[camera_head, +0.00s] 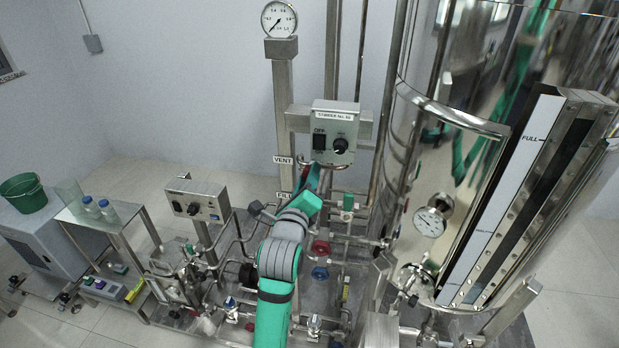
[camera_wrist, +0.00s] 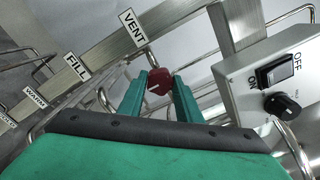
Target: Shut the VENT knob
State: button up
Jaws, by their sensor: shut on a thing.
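The VENT knob (camera_wrist: 160,80) is dark red with a pale pointer mark, beside the white VENT label (camera_wrist: 132,28) in the wrist view. My gripper (camera_wrist: 158,88) has its two green fingers on either side of the knob, shut on it. In the head view my gripper (camera_head: 314,180) reaches up to the post below the grey control box, by the VENT label (camera_head: 283,160). The knob is mostly hidden there by my gripper.
The grey control box (camera_head: 334,133) with a switch and black dial is close above my gripper; it also shows in the wrist view (camera_wrist: 275,80). A FILL label (camera_wrist: 76,66) is further along the rail. Steel pipes, red handwheel (camera_head: 320,247) and blue handwheel (camera_head: 320,272) lie below. The shiny tank (camera_head: 420,180) stands right.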

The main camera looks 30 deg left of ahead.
jog(key=shift+w+d, duration=0.1)
jog(key=shift+f, duration=0.1)
dwell(0.3)
jog(key=o, duration=1)
jog(key=shift+o, duration=0.2)
jog(key=shift+s, duration=0.25)
jog(key=v, duration=1)
jog(key=shift+s, duration=0.35)
jog(key=shift+w+d, duration=0.1)
jog(key=shift+w, duration=0.05)
